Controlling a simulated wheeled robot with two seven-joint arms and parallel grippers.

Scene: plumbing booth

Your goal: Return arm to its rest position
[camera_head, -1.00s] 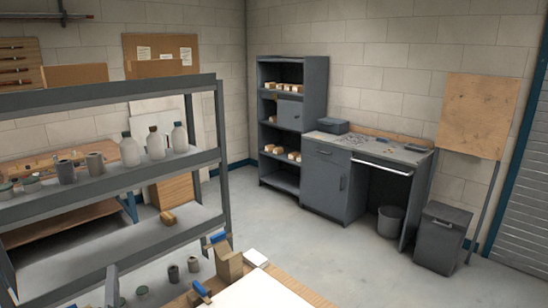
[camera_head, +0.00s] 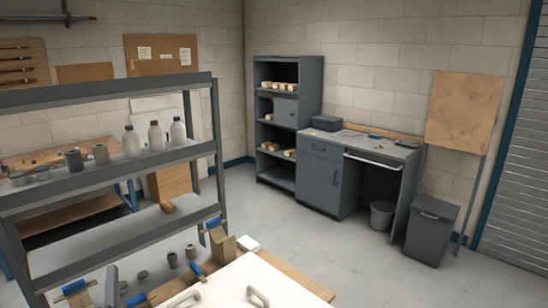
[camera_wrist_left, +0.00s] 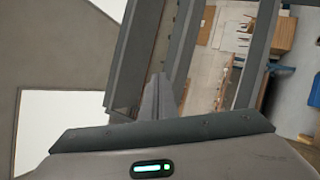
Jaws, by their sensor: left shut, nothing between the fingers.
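My left gripper (camera_head: 112,286) shows at the bottom left of the head view as a narrow grey upright shape, in front of the metal shelf rack. In the left wrist view its two grey fingers (camera_wrist_left: 157,98) are together, with nothing between them. They point towards grey rack beams, and no contact shows. Most of the left arm is out of the head view. My right gripper is in neither view now.
A grey rack (camera_head: 110,165) with bottles and cups stands at left. A white board (camera_head: 225,283) with two pale curved pieces lies on the wooden bench in front, beside blue-handled clamps (camera_head: 215,222). Open floor (camera_head: 310,235) lies beyond, before a grey workbench (camera_head: 320,178) and bin.

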